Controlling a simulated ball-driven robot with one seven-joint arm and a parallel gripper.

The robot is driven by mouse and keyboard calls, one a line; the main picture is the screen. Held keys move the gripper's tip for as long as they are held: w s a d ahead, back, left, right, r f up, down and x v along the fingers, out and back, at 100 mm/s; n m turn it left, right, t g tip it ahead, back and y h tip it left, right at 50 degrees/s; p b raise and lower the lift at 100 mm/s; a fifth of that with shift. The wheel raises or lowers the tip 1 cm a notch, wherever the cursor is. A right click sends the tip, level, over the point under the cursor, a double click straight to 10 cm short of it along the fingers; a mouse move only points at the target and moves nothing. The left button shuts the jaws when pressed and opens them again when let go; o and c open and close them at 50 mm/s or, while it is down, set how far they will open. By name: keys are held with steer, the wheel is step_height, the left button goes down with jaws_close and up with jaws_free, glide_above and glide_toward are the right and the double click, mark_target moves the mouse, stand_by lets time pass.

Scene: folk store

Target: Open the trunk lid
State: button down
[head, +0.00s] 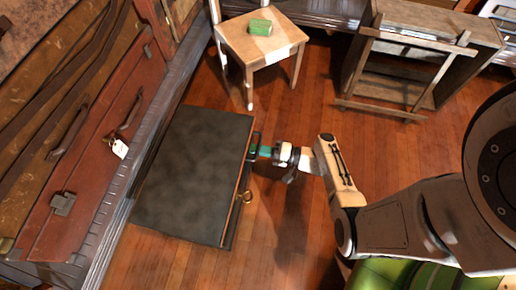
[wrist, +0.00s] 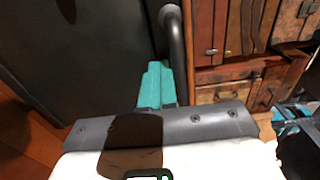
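The trunk (head: 190,175) is a flat dark case on the wooden floor, and its lid looks closed, with a thin reddish seam along the right side. In the wrist view the teal fingers (wrist: 156,86) look close together beside the dark handle bar (wrist: 177,42), with the dark trunk surface (wrist: 95,50) to the left. Whether they touch or grip the bar is unclear.
Brown suitcases (head: 95,120) stand along the left behind a grey ledge. A wooden rack (head: 405,70) is at the back right. The floor right of the trunk is mostly clear.

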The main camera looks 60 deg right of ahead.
mark_target(248, 142)
steer(key=shift+r, duration=0.45)
steer(key=shift+r+p, duration=1.35)
steer(key=shift+p, duration=0.05)
steer(key=shift+w+r, duration=0.1)
steer(key=shift+w+r+p, duration=0.1)
steer(key=shift+r+p, duration=1.05)
steer(key=shift+r, duration=0.05)
steer(key=shift+w+a+r+p, duration=0.1)
steer(key=shift+w+r+p, duration=0.05)
steer(key=shift+r+p, duration=0.45)
steer(key=shift+w+a+r+p, duration=0.1)
steer(key=shift+w+r+p, duration=0.05)
steer(key=shift+r+p, duration=0.45)
steer(key=shift+r, duration=0.1)
